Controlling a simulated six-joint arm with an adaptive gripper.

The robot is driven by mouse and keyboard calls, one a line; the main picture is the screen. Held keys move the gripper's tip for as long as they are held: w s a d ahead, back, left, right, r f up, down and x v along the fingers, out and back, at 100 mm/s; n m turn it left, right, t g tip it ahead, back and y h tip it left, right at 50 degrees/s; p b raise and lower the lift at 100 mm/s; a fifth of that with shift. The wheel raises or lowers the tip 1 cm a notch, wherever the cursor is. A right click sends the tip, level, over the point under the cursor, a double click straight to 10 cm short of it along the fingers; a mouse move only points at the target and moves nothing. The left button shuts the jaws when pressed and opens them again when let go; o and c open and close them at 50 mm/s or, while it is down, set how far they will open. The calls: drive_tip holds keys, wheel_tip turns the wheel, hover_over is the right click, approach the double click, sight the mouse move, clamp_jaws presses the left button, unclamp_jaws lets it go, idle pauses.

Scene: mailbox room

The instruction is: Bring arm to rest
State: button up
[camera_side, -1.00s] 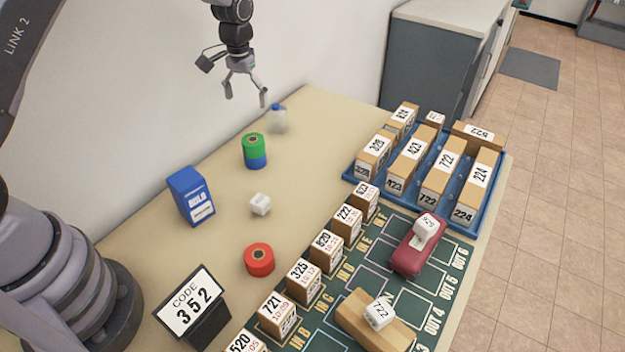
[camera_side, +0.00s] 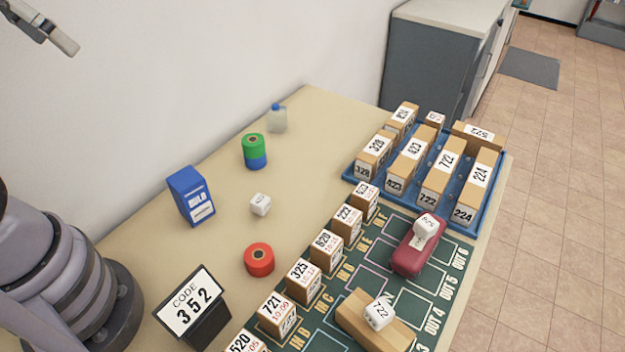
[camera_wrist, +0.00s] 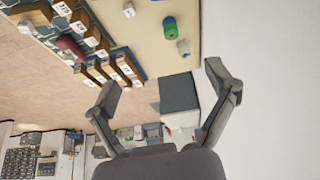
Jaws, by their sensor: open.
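My gripper (camera_wrist: 162,76) is open and empty in the wrist view, its two fingers spread wide with nothing between them. It is raised clear of the table (camera_side: 310,115), which lies beyond the fingers in the wrist view. In the side view only part of my gripper (camera_side: 42,24) shows, at the upper left corner, well above the table; the rest is cut off by the frame.
A blue tray (camera_side: 352,177) holds several numbered wooden blocks. A green mat (camera_side: 452,252) bears more blocks and a dark red block (camera_side: 410,255). A code sign (camera_side: 190,308), blue box (camera_side: 190,195), red roll (camera_side: 259,262), green-and-blue stack (camera_side: 254,150) and bottle (camera_side: 277,120) stand nearby.

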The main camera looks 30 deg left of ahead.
drive_tip(key=s, duration=0.2)
drive_tip(key=shift+s+f, duration=0.3)
drive_tip(key=shift+f, duration=0.05)
